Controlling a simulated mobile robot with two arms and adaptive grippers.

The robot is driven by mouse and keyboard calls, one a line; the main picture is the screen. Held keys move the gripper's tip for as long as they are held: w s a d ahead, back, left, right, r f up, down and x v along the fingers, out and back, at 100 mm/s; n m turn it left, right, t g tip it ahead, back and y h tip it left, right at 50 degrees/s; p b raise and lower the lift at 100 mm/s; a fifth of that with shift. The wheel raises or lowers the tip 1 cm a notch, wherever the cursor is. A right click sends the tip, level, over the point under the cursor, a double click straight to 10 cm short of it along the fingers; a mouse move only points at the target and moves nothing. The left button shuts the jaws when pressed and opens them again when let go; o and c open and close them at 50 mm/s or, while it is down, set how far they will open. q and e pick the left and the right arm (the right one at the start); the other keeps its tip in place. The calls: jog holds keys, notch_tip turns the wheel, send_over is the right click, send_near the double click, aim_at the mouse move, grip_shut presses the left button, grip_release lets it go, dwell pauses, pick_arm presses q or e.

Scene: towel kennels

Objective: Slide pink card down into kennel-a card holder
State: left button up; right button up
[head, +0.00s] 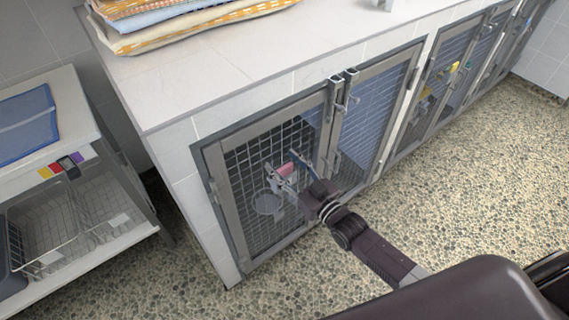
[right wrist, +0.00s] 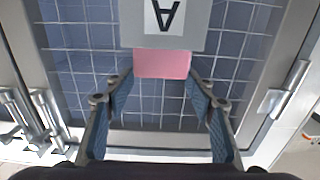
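The pink card (right wrist: 163,64) stands at the upper edge of a grey holder plate (right wrist: 165,38) marked with a black A, upside down in the right wrist view. Its far edge meets the plate; how deep it sits in the holder I cannot tell. The pink card also shows small in the head view (head: 286,169), in front of the left kennel door (head: 268,165). My right gripper (right wrist: 161,75) has its blue-padded fingers spread wide, one to each side of the card. I see no clear contact with the card. My left gripper is not in view.
Wire-mesh kennel doors with metal frames and latches (head: 337,85) line the white counter (head: 190,85). Folded towels (head: 170,30) lie on top. The pebbled floor (head: 465,170) is clear.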

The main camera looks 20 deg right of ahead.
jog(key=shift+o, duration=1)
jog(key=shift+s, duration=0.1)
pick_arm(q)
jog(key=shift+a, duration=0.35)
pick_arm(e)
jog(key=v, duration=0.8)
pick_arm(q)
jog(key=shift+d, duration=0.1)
